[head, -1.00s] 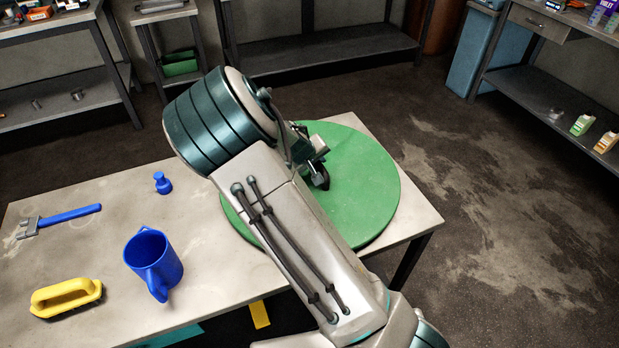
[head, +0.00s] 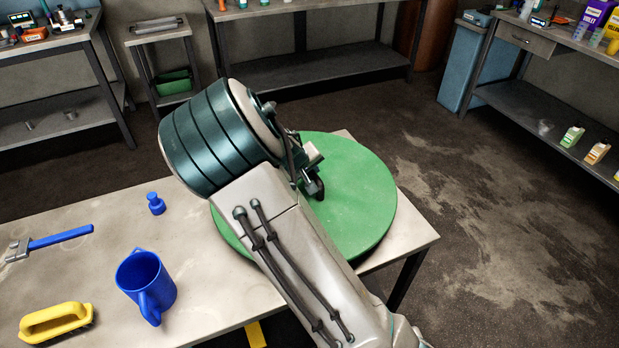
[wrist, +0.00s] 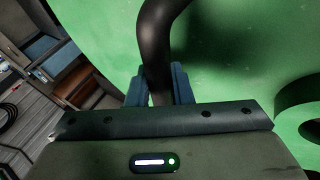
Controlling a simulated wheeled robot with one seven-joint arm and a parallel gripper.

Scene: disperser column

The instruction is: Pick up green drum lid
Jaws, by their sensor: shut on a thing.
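The green drum lid (head: 355,200) is a large flat disc at the right end of the grey table, partly hidden by my arm. Whether it rests flat on the table or is slightly raised is hard to tell. In the wrist view, its green face (wrist: 240,50) fills most of the picture, with a dark curved handle (wrist: 155,45) rising from it. My gripper (wrist: 157,85) is shut on this handle, with a blue finger on each side. In the head view, my gripper (head: 314,186) is over the lid, mostly hidden by my wrist.
On the table (head: 80,235) are a blue mug (head: 146,283), a small blue bottle (head: 156,203), a blue-handled tool (head: 55,240) and a yellow-handled brush (head: 55,323). Shelves stand behind. A right-hand shelf (head: 540,110) holds bottles. Open floor (head: 480,220) lies right of the table.

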